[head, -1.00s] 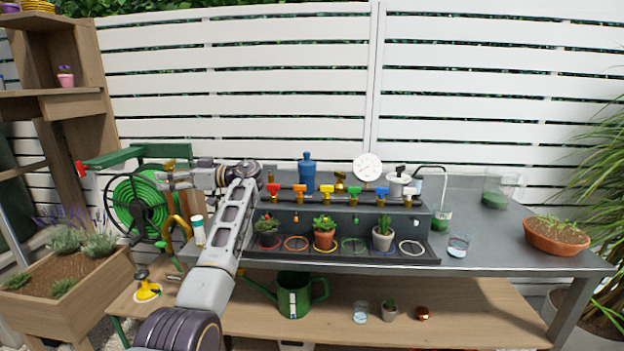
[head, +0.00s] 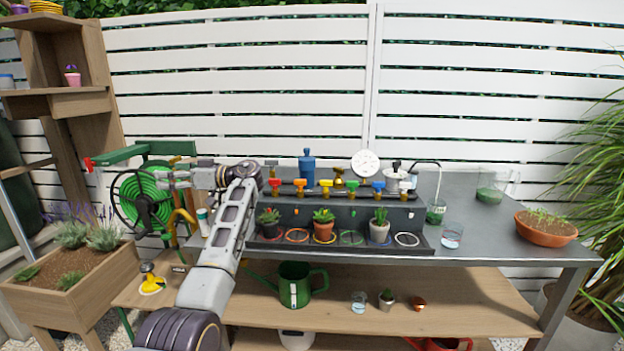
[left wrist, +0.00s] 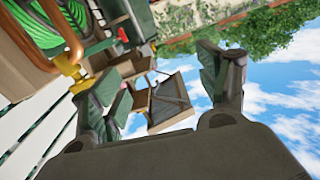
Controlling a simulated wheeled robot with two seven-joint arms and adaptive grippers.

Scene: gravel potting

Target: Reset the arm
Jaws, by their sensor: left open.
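My left arm reaches in from the bottom of the head view, and my left gripper (head: 172,179) points left in front of the green hose reel. In the left wrist view the two fingers of the gripper (left wrist: 163,88) stand wide apart with nothing between them. The gripper is in the air, apart from the bench. My right gripper is not in view.
A grey bench (head: 490,232) bears a black tray (head: 355,243) with several small pots and a row of coloured valves. The hose reel (head: 141,203) is at the left, above a wooden planter (head: 78,297). A green watering can (head: 295,287) stands on the lower shelf.

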